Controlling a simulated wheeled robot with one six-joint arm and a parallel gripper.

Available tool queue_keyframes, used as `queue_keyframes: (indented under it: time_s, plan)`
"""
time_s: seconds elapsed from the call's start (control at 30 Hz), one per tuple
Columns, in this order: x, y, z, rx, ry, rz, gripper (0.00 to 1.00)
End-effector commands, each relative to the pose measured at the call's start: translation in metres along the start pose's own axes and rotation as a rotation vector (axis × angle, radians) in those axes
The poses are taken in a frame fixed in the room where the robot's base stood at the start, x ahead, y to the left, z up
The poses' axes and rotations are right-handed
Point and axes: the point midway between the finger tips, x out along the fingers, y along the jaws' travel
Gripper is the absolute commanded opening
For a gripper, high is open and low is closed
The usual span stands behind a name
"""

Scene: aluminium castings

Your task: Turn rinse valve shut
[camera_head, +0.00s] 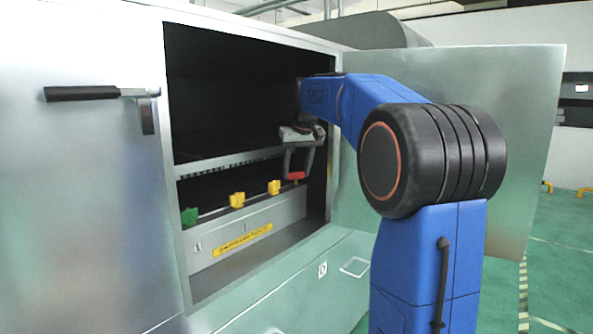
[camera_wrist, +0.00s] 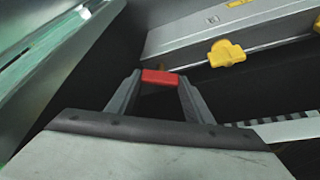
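A red valve handle (camera_head: 296,176) is at the right end of a row of valve handles inside the open cabinet. My gripper (camera_head: 298,175) reaches down into the cabinet over it. In the wrist view the red handle (camera_wrist: 160,77) fills the space between the fingertips of my gripper (camera_wrist: 160,80), and both fingers appear to touch its ends. I cannot read which handle is the rinse valve.
The cabinet door (camera_head: 535,150) stands open at the right, behind my arm. A perforated shelf edge (camera_head: 235,160) runs above the valves. A grey panel (camera_head: 285,212) with a yellow label (camera_head: 243,239) lies below them. A yellow handle (camera_wrist: 226,53) is close by in the wrist view.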

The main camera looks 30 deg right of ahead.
Motion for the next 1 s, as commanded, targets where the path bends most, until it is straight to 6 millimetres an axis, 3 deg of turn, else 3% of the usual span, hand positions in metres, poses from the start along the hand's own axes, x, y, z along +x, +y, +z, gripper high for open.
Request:
queue_keyframes:
  time_s: [0.47, 1.0]
  plan:
    - [-0.0002, -0.0013, -0.0001, 0.108, 0.0, 0.046, 0.24]
    - [0.0008, -0.0054, -0.002, 0.552, 0.0, 0.231, 0.25]
